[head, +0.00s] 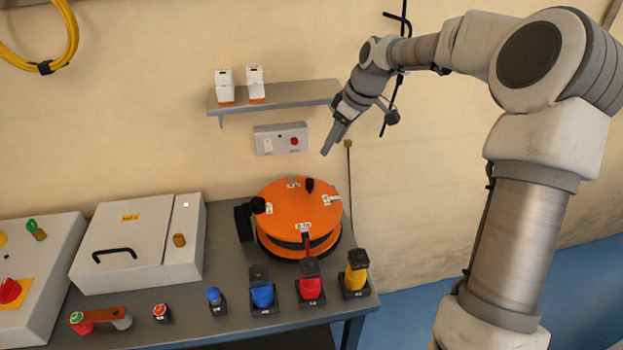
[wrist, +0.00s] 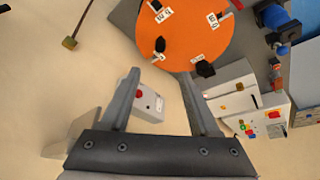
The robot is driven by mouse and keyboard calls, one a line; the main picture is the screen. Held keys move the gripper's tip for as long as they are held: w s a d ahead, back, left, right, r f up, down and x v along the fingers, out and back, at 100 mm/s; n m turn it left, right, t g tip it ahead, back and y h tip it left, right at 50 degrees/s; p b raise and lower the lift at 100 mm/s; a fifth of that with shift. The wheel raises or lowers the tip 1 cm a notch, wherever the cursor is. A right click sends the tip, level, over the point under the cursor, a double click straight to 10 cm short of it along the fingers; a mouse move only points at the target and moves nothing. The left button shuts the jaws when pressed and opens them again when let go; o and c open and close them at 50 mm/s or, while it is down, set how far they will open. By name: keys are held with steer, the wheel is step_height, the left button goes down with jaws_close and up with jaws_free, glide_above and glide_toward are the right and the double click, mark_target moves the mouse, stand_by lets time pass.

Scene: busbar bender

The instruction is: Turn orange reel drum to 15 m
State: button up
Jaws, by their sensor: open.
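The orange reel drum (head: 287,212) stands on the grey bench, a flat round disc with several white labels around its rim and a black knob (head: 309,185) near its back edge. A red pointer (head: 306,241) shows at its front by one label; the label text is too small to read surely. My gripper (head: 325,153) is in the air above and behind the drum, apart from it. In the wrist view the drum (wrist: 190,32) lies beyond the fingertips, and my gripper (wrist: 165,82) is open with nothing held between its fingers.
Blue (head: 262,291), red (head: 310,287) and yellow (head: 355,279) connectors stand in front of the drum. A grey case (head: 122,245) is on its left. A wall shelf (head: 283,94) with white items and a grey switch box (head: 281,139) are behind. A thin rod (head: 349,180) rises at the right.

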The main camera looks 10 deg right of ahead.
mark_target(311, 181)
steer(key=x, duration=1.6)
steer(key=shift+a+f, duration=0.1)
steer(key=shift+f, duration=0.1)
steer(key=shift+c, duration=0.3)
jaws_close()
stand_by(0.4)
